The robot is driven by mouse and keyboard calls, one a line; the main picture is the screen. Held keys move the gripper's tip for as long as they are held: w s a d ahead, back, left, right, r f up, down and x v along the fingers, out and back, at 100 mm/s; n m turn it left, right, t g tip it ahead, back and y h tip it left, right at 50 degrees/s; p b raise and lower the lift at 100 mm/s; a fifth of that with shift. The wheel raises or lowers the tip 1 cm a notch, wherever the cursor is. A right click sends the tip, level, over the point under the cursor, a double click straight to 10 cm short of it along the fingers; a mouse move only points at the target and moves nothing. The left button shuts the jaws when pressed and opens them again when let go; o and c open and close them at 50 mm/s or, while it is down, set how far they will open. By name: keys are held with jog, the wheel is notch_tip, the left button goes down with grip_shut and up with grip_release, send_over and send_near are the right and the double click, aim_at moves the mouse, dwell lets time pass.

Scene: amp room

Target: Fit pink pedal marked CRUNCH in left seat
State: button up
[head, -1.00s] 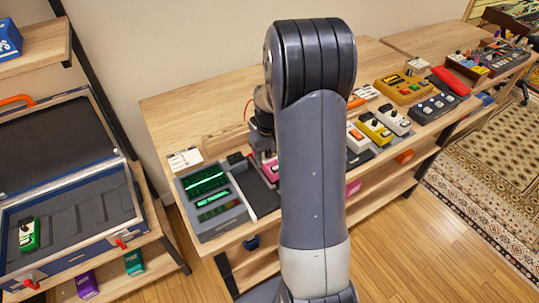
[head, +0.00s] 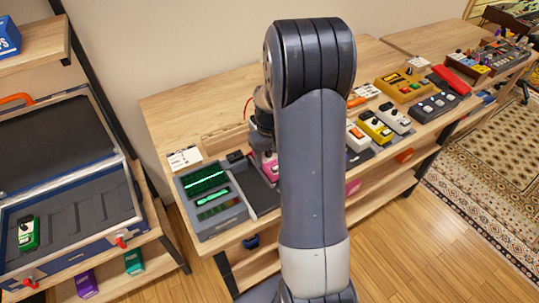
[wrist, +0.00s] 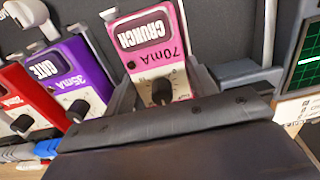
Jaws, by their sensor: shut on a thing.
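The pink pedal (wrist: 152,50) marked CRUNCH and 70mA shows upside down in the wrist view, with one dark knob. My gripper (wrist: 164,84) is shut on it, with grey fingers at its two sides. The pedal's near end is hidden behind the dark gripper body. In the head view a bit of the pink pedal (head: 270,165) shows beside my arm, over the dark board right of the green-screen unit. My arm hides most of the board, and I cannot tell whether the pedal touches it or where the left seat lies.
A purple pedal (wrist: 80,75) and a red pedal (wrist: 25,100) stand left of the pink one in the wrist view. The green-screen unit (head: 238,215) is close on the other side. More pedals, including a yellow one (head: 375,128), stand right of my arm. An open case (head: 75,262) stands left.

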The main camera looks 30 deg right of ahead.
jog(key=o, duration=1.5)
jog(key=shift+r+p, duration=2.65)
jog(key=shift+r, duration=0.9)
jog(key=shift+f, duration=0.15)
jog(key=shift+f+b, duration=2.6)
jog(key=shift+f, duration=0.75)
jog(key=shift+r+p, duration=3.15)
jog(key=shift+r, duration=1.2)
